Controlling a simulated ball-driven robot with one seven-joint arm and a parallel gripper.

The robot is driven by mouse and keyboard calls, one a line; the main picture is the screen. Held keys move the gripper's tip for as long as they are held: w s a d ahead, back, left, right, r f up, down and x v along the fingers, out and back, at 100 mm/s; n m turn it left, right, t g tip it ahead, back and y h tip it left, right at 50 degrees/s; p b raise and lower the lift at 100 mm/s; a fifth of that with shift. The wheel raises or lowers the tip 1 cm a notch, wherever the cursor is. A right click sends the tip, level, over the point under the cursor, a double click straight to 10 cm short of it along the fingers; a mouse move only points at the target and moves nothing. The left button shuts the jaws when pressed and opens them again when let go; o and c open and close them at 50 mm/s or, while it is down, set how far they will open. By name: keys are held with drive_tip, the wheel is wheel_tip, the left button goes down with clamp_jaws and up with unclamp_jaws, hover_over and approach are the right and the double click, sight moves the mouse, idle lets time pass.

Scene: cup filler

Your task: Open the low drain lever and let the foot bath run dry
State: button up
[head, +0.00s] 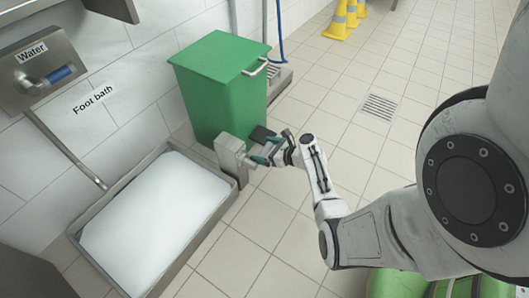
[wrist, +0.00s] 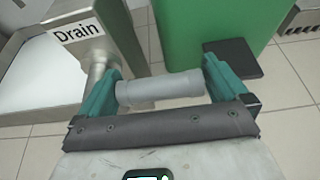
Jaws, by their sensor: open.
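The foot bath (head: 203,236) is a grey tray full of whitish water at the left of the head view. A grey drain box (head: 232,157) stands at its right corner; in the wrist view the box (wrist: 119,45) carries a "Drain" label. A light grey cylindrical lever handle (wrist: 165,89) sticks out beside the box. My gripper (head: 266,150) is at the drain box. In the wrist view my gripper (wrist: 161,70) is open, with one teal finger at each end of the handle. The handle lies across the gap between them. The lever is too small to make out in the head view.
A green bin (head: 218,90) with a black pedal (wrist: 232,58) stands just behind my gripper. A wall-mounted water tap unit (head: 42,72) with a blue lever and a spout pipe is above the bath. Tiled floor with a drain grate (head: 380,107) is clear to the right.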

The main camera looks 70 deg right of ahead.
drive_tip(key=c, duration=1.2)
drive_tip(key=shift+a+p, duration=0.1)
drive_tip(key=shift+p, duration=0.2)
